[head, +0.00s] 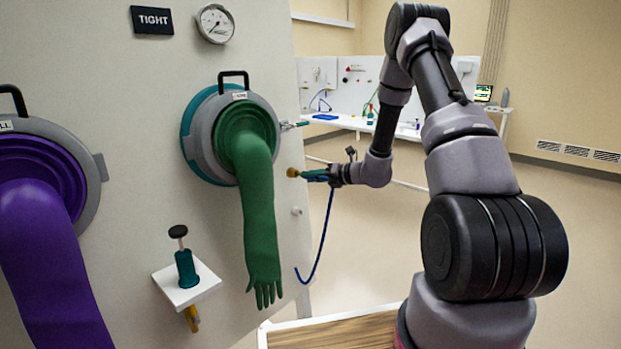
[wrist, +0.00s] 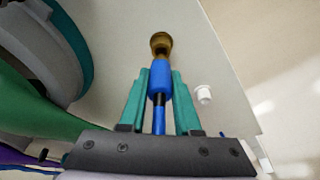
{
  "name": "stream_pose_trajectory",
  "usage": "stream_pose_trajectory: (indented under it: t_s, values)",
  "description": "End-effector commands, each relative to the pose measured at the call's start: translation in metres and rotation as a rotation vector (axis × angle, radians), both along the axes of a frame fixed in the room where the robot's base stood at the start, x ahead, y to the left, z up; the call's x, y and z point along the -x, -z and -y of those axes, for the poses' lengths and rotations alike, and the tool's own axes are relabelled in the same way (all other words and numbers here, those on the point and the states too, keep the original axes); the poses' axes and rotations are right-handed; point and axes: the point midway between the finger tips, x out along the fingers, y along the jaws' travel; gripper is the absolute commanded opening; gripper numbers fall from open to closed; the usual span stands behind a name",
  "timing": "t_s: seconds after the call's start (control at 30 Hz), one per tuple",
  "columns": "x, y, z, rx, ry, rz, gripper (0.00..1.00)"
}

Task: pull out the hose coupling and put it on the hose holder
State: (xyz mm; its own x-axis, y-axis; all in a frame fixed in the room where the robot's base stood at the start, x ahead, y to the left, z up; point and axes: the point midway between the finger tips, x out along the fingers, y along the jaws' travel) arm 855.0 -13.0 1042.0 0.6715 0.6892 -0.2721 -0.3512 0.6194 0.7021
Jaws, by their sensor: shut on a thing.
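The hose coupling is a blue body with dark bands, shown in the wrist view (wrist: 160,80). A brass end (wrist: 161,42) sits at its front, which also shows in the head view (head: 293,173), close to the pale panel. I cannot tell whether the brass touches the panel. My gripper (head: 318,175) is shut on the blue body, with teal fingers on both sides (wrist: 158,88). A blue hose (head: 328,228) hangs from it, its lower end free. A small white peg on the panel (head: 296,211), perhaps the hose holder, is bare; in the wrist view it is right of the coupling (wrist: 204,94).
A green glove (head: 256,205) hangs from a port left of my gripper, and a purple glove (head: 45,240) further left. A small valve (head: 291,125) is above. A white bracket (head: 204,287) holds a teal plunger (head: 186,267). Open floor lies right of the panel.

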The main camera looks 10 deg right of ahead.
Motion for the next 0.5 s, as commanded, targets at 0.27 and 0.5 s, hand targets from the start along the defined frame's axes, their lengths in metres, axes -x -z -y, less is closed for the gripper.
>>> stream_pose_trajectory:
  t_s: [0.27, 0.5]
  values:
    - [0.0007, -0.0002, 0.0007, 0.0, 0.0, 0.0, 0.0]
    - [0.0057, -0.0009, 0.0049, 0.0, 0.002, 0.0, 0.0]
